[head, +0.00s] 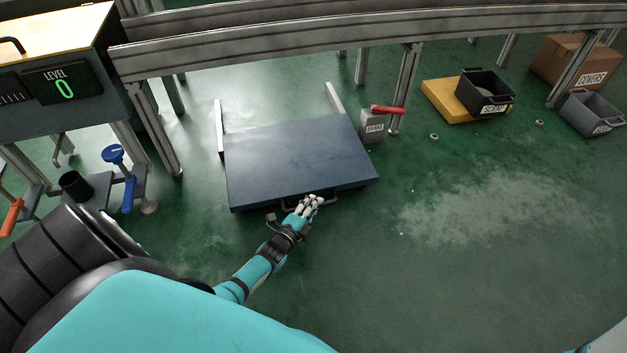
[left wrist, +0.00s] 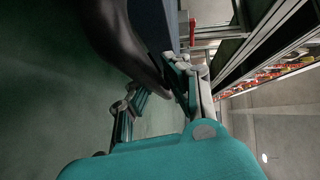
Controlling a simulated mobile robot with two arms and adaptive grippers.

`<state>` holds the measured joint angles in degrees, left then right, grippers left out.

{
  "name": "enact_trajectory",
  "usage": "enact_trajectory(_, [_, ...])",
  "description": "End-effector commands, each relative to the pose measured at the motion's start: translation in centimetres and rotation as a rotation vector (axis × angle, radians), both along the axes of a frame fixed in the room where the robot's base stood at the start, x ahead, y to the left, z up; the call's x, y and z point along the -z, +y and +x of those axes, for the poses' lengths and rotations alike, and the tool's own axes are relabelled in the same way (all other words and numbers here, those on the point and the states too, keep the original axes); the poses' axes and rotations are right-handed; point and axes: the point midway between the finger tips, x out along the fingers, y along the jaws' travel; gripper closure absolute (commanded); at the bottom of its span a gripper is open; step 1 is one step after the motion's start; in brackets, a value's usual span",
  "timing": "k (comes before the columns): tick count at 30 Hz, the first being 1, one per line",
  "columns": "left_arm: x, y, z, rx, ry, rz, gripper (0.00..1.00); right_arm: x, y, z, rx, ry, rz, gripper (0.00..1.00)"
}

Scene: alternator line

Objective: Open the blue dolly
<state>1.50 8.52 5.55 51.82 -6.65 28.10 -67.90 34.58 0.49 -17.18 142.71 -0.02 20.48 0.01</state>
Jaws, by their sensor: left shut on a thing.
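The blue dolly (head: 298,155) is a flat, dark blue box low on the green floor, in the middle of the head view. Its dark handle (head: 332,199) is on the near front edge. My left gripper (head: 308,205) reaches up from below and is shut on that handle, with its fingers hiding part of it. In the left wrist view the gripper (left wrist: 184,78) is close against a dark curved part, and a strip of the blue dolly (left wrist: 155,22) shows above. My right gripper is out of view.
A grey box with a red lever (head: 388,110) stands at the dolly's right. A grey metal frame (head: 370,35) runs behind it. A bench (head: 60,100) and blue-handled clamp (head: 113,155) are at left. Bins (head: 485,92) stand at back right. Floor in front and right is clear.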

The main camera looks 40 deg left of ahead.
Motion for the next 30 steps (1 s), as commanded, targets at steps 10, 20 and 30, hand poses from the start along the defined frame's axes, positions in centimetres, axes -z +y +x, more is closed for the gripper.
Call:
enact_trajectory(10, [0.5,0.0,-0.2,0.0,0.012,0.001,0.83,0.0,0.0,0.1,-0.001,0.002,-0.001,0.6])
enact_trajectory(20, [0.2,0.0,-0.1,0.0,0.005,0.0,0.62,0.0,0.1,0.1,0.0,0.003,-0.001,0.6])
enact_trajectory(30, [-1.8,0.0,-0.1,0.0,0.0,0.002,0.62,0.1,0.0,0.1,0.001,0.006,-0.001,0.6])
